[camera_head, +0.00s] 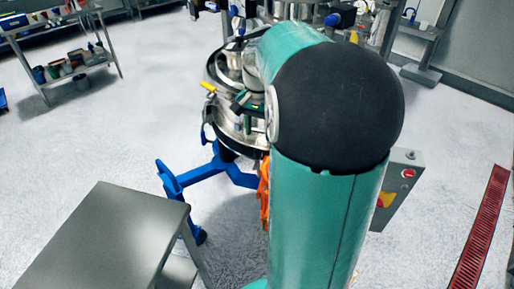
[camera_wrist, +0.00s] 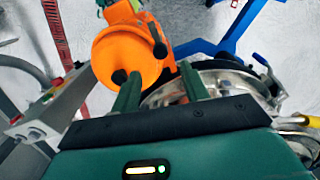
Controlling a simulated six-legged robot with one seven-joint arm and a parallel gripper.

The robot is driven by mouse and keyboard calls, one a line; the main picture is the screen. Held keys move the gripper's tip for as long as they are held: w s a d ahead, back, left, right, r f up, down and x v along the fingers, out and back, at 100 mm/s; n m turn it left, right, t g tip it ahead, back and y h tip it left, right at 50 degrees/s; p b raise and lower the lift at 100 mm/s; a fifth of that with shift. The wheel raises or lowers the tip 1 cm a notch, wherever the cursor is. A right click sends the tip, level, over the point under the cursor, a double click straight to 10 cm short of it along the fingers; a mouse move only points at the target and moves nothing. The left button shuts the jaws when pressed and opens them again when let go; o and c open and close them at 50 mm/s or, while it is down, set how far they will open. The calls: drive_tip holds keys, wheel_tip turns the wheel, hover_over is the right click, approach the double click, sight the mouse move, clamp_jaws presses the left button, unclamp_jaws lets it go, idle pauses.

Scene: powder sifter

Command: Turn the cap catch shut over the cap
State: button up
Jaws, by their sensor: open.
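An orange round cap (camera_wrist: 128,55) shows at the upper left of the wrist view, with its flat face toward the camera. A black lever-like piece (camera_wrist: 157,40) at its right edge looks like the cap catch. A black knob (camera_wrist: 118,76) sits at its lower edge. My gripper (camera_wrist: 160,73) is open and empty, its two green fingers apart. The left finger overlaps the cap's lower right edge in the picture; I cannot tell whether it touches. In the head view my arm hides most of the orange part (camera_head: 263,188).
The steel sifter body (camera_head: 235,125) stands on a blue frame (camera_head: 215,170), with a yellow handle (camera_head: 208,87) on its side. A grey table (camera_head: 105,235) is at the front left. A control box (camera_head: 398,190) stands right of my arm. Open floor lies left.

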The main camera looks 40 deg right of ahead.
sight(258, 151)
wheel_tip(258, 151, down, 8)
drive_tip(key=shift+r, duration=0.15)
clamp_jaws()
